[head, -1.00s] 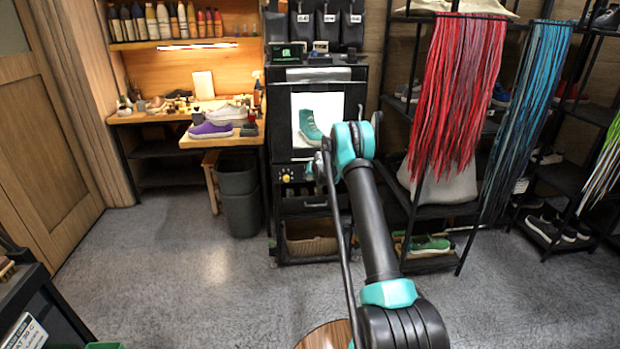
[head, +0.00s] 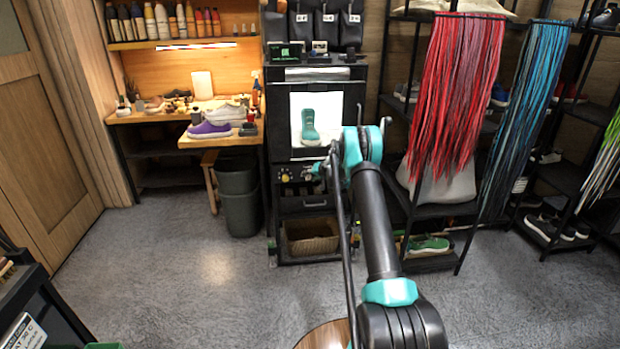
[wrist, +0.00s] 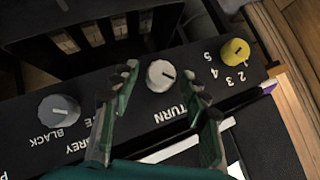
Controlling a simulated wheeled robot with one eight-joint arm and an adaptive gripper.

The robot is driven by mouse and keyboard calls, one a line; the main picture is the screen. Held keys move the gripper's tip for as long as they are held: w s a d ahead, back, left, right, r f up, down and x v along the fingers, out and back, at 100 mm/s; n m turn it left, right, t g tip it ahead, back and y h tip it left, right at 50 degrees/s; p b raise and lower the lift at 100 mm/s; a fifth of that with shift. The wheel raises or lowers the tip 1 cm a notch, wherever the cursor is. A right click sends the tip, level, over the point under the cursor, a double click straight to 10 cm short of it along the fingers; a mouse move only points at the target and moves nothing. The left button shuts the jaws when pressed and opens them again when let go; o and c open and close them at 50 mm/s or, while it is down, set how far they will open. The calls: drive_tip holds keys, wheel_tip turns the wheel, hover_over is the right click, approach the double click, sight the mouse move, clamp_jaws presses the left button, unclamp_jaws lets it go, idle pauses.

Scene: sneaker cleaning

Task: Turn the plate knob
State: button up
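The wrist view shows a dark control panel (wrist: 75,90) with a small white knob (wrist: 160,75) above the printed word TURN. My gripper (wrist: 161,82) is open, with one dark green finger on each side of this knob. A gap shows between each fingertip and the knob. In the head view the panel (head: 290,178) is on the front of a black cabinet (head: 280,130), below its bright window. A green sneaker (head: 309,126) stands upright in the window, seen end-on. My arm partly hides the panel's right side.
A yellow knob (wrist: 235,52) with numbers is right of the white knob, and a grey knob (wrist: 59,111) marked BLACK and GREY is left. A shoe rack (head: 433,262) stands right of the cabinet, a bin (head: 240,212) left.

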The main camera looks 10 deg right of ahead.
drive_tip(key=shift+r, duration=0.1)
drive_tip(key=v, duration=1.2)
drive_tip(key=shift+s, duration=0.1)
drive_tip(key=s+a+r+n+g+h, duration=0.1)
drive_tip(key=s+r, duration=0.3)
drive_tip(key=s, duration=0.5)
drive_tip(key=s+a+r+g, duration=0.1)
drive_tip(key=s+r, duration=0.2)
drive_tip(key=s, duration=0.6)
drive_tip(key=s+a+r+n+g+h, duration=0.1)
drive_tip(key=s+r, duration=0.3)
drive_tip(key=s, duration=0.6)
drive_tip(key=s+d+f+g+h, duration=0.1)
drive_tip(key=s+f, duration=0.1)
drive_tip(key=s, duration=1.4)
drive_tip(key=s+d+f+g+h, duration=0.1)
drive_tip(key=s+f, duration=0.2)
drive_tip(key=s, duration=1.4)
drive_tip(key=shift+s+f+n+h, duration=0.15)
drive_tip(key=shift+f+n+h, duration=0.15)
drive_tip(key=shift+h, duration=0.1)
